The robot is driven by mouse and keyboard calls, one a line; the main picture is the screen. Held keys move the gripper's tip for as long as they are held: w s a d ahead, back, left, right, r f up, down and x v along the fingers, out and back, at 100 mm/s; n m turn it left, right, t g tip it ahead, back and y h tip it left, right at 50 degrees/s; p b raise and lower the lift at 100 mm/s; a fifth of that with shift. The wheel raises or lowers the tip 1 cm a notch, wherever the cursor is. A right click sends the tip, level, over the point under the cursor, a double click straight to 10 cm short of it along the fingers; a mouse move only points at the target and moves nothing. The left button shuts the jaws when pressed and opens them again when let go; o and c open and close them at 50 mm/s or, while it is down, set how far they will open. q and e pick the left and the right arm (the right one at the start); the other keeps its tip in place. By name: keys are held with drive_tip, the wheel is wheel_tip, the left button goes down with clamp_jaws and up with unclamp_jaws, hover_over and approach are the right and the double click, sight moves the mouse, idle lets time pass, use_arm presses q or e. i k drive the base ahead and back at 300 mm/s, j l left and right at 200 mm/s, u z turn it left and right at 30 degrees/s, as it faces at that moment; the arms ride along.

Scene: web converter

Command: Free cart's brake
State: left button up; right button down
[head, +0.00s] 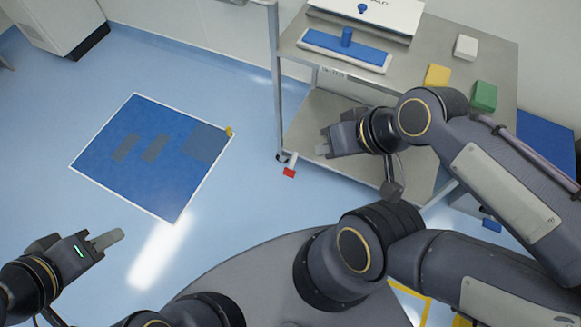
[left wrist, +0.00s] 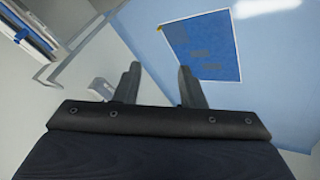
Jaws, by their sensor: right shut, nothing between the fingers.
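The steel cart (head: 300,62) stands at the upper right in the head view. A small red pedal (head: 289,173) sits low at its near left castor, close to the floor. A blue piece (head: 491,225) shows low at the cart's right side, partly behind my right arm. My right gripper (head: 323,146) is shut and empty, in front of the cart above the lower shelf, up and right of the red pedal in the picture. My left gripper (head: 112,240) is over the floor at lower left, well away from the cart. In the left wrist view its fingers (left wrist: 158,78) are apart with nothing between them.
A blue mop pad (head: 330,47), a white box (head: 390,14) and yellow (head: 437,76), green (head: 484,96) and white (head: 466,47) blocks lie on the cart top. A white-edged blue mat (head: 120,175) lies on the floor. Open floor lies between mat and cart.

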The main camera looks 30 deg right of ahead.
sight(289, 172)
drive_tip(key=z, duration=1.1)
drive_tip(key=j+z, duration=0.3)
drive_tip(key=z, duration=0.2)
drive_tip(key=i+j+z, duration=0.1)
drive_tip(key=j+z, duration=0.6)
drive_tip(key=z, duration=0.25)
drive_tip(key=k+j, duration=0.1)
drive_tip(key=j, duration=0.25)
drive_tip(key=k+j+z, duration=0.15)
drive_tip(key=j, duration=0.15)
drive_tip(key=k+j, duration=0.1)
drive_tip(key=j, duration=0.25)
drive_tip(key=k+j+z, duration=0.15)
drive_tip(key=j, duration=0.2)
